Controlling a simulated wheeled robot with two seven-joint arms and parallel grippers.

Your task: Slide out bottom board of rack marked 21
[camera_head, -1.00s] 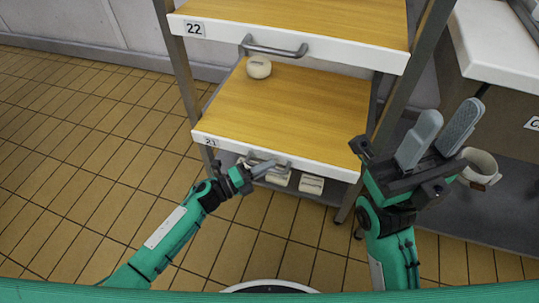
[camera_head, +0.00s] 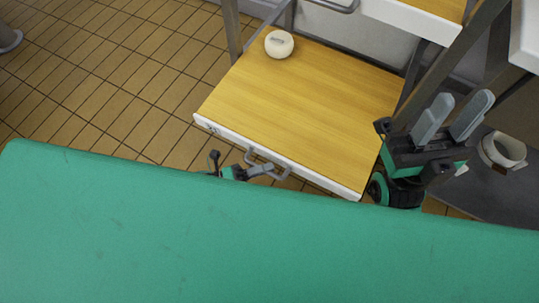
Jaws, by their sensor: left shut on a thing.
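The bottom board marked 21 (camera_head: 310,110) is a wood-topped shelf with a white front edge and a grey bar handle (camera_head: 284,170). It sticks out toward me past the rack's left post (camera_head: 233,32). My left gripper (camera_head: 262,169) is shut on the handle; my own green body hides most of that arm. A cream round object (camera_head: 279,43) sits near the board's far left corner. My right gripper (camera_head: 453,118) is raised to the right of the board, empty, its grey fingers apart.
The board above (camera_head: 415,15) shows at the top, with its own handle (camera_head: 335,4). A cream mug-like vessel (camera_head: 503,150) stands on a grey surface at the right.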

